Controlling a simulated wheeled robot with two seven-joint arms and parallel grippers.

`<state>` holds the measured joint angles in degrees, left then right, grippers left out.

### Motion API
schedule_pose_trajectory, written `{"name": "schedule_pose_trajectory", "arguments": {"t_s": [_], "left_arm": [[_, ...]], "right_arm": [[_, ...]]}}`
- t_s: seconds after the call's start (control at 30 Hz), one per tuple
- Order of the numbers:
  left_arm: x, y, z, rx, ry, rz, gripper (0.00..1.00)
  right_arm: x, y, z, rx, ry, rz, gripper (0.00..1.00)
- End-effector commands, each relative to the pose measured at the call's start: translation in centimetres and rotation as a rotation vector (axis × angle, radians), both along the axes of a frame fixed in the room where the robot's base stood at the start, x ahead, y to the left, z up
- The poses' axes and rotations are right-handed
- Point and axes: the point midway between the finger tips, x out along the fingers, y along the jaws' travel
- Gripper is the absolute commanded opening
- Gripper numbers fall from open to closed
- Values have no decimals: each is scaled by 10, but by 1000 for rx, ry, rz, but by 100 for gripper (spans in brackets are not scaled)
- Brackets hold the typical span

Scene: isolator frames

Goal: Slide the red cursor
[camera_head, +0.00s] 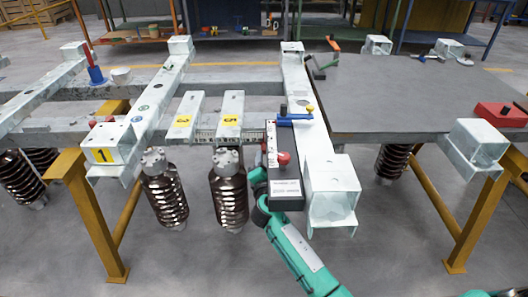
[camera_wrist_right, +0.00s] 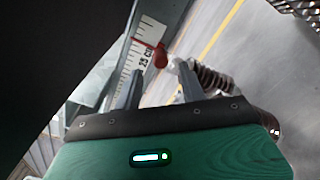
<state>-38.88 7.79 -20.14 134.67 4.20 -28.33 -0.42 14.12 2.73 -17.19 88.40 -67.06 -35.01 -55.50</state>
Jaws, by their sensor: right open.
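The red cursor (camera_head: 284,158) shows as a small red knob on the side of a dark upright housing with a pale scale strip. In the right wrist view the red cursor (camera_wrist_right: 158,55) sits against a white ruler scale (camera_wrist_right: 138,55). My right gripper (camera_wrist_right: 160,82) is open, with its two fingers apart. The cursor appears just beyond and between the fingertips; I cannot tell whether they touch it. In the head view my right gripper (camera_head: 260,187) is partly hidden behind the dark housing, and its fingertips are not clear. My left gripper is not in view.
Pale metal beams (camera_head: 318,150) surround the housing. Brown ribbed insulators (camera_head: 229,195) hang close to the left. A grey tabletop (camera_head: 400,95) with a red box (camera_head: 501,114) is at right.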

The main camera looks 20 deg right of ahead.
Motion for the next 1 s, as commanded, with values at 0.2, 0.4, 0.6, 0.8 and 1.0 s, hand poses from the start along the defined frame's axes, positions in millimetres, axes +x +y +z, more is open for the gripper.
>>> {"name": "schedule_pose_trajectory", "arguments": {"t_s": [0.2, 0.4, 0.6, 0.8, 1.0], "left_arm": [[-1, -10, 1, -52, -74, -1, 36], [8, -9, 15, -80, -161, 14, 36], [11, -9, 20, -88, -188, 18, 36], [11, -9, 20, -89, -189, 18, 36], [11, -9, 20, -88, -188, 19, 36]], "right_arm": [[38, -11, -1, 0, -1, -1, 41], [58, -17, -1, 0, 1, -1, 41], [64, -19, -1, 1, 1, 0, 41], [64, -19, -1, 1, 1, 0, 41], [63, -19, -1, 2, 2, 0, 2]]}}
